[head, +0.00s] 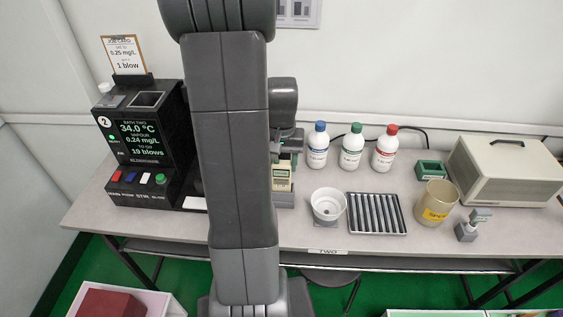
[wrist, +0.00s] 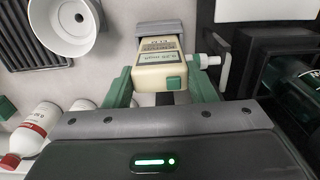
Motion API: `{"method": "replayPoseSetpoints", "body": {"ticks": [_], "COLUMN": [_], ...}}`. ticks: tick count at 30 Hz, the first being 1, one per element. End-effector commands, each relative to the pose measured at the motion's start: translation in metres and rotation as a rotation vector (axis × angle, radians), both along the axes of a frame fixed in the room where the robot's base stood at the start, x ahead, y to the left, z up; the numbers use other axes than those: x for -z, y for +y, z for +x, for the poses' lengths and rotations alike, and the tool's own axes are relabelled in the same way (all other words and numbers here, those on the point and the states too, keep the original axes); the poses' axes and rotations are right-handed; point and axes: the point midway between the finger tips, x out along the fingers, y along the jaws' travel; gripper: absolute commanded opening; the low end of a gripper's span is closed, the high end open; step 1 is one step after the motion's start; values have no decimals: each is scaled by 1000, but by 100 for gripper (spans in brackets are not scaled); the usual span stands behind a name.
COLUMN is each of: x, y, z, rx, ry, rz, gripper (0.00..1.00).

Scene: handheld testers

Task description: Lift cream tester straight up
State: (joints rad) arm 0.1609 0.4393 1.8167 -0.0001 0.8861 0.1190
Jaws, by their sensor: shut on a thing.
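The cream tester (head: 282,176) stands upright at the middle of the bench, partly hidden by my arm. In the wrist view the tester (wrist: 150,78) has a small display, a green button and a white nozzle on its right side. My gripper (wrist: 163,92) has its green fingers on either side of the tester and is shut on it. In the head view my gripper (head: 284,158) is at the tester's upper part. A grey block (wrist: 172,30) is at the tester's far end. I cannot tell whether the tester is clear of it.
A white cup (head: 328,206) and a ribbed tray (head: 377,212) are to the right. Three capped bottles (head: 351,150) stand behind them. A black console (head: 138,145) is to the left. A beige beaker (head: 436,203) and another small tester (head: 472,225) stand farther right.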

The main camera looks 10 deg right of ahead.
Motion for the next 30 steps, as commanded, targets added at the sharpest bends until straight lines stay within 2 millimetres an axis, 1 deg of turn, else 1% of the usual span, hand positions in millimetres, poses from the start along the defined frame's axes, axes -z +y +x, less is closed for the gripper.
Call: {"method": "replayPoseSetpoints", "body": {"ticks": [1, 30], "x": [-4, -43], "y": [0, 0], "z": [0, 0], "rx": [0, 0], "ry": [-1, -2], "rz": [0, -1], "gripper": [9, 9]}}
